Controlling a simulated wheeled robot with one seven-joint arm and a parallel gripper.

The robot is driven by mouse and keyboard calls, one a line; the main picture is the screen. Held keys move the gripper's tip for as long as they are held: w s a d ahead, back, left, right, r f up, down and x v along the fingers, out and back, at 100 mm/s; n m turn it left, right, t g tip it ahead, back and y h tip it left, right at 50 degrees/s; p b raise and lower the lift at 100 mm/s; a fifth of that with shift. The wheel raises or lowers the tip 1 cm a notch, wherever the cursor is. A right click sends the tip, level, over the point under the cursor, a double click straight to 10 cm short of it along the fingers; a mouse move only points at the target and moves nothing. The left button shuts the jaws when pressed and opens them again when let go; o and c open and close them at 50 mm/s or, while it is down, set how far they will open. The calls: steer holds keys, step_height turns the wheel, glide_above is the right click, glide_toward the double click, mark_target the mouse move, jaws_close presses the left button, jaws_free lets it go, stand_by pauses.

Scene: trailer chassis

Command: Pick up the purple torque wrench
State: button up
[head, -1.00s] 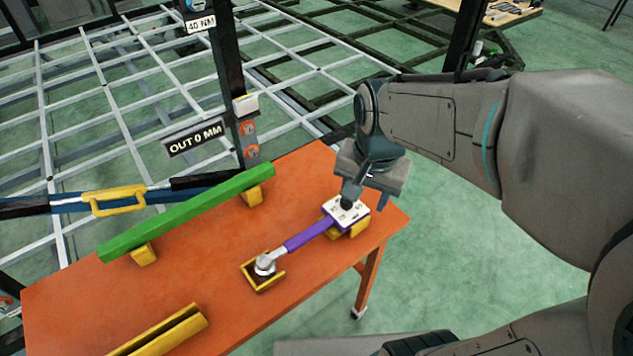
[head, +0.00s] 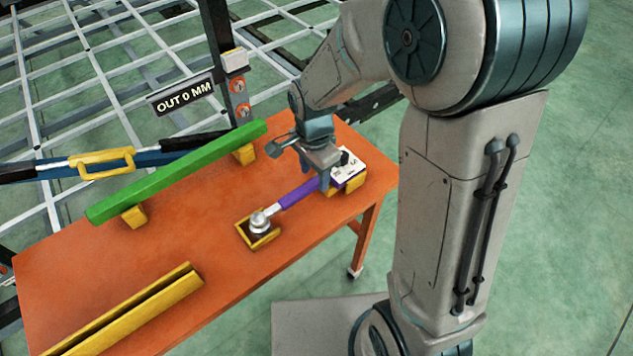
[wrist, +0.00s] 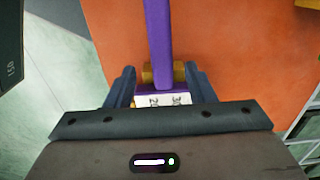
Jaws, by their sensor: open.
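The purple torque wrench (head: 297,194) lies on the orange table (head: 215,255). Its silver head (head: 259,222) sits in a small yellow tray, and its white scale end (head: 350,167) rests on a yellow block. My gripper (head: 314,178) is over the wrench near the scale end, jaws apart. In the wrist view my gripper (wrist: 162,82) has one finger on each side of the wrench, whose purple shaft (wrist: 158,35) runs up the picture between them. The fingers look clear of the wrench. The white scale plate (wrist: 165,98) is partly hidden by my gripper body.
A green bar (head: 180,175) lies on yellow blocks at the table's back. A yellow channel (head: 130,310) lies at the front left. A dark post with an "OUT 0 MM" sign (head: 182,95) stands behind the table. The table's middle left is clear.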

mark_target(313, 181)
steer(key=shift+w+f, duration=0.15)
steer(key=shift+f, duration=2.7)
steer(key=shift+a, duration=0.1)
jaws_close()
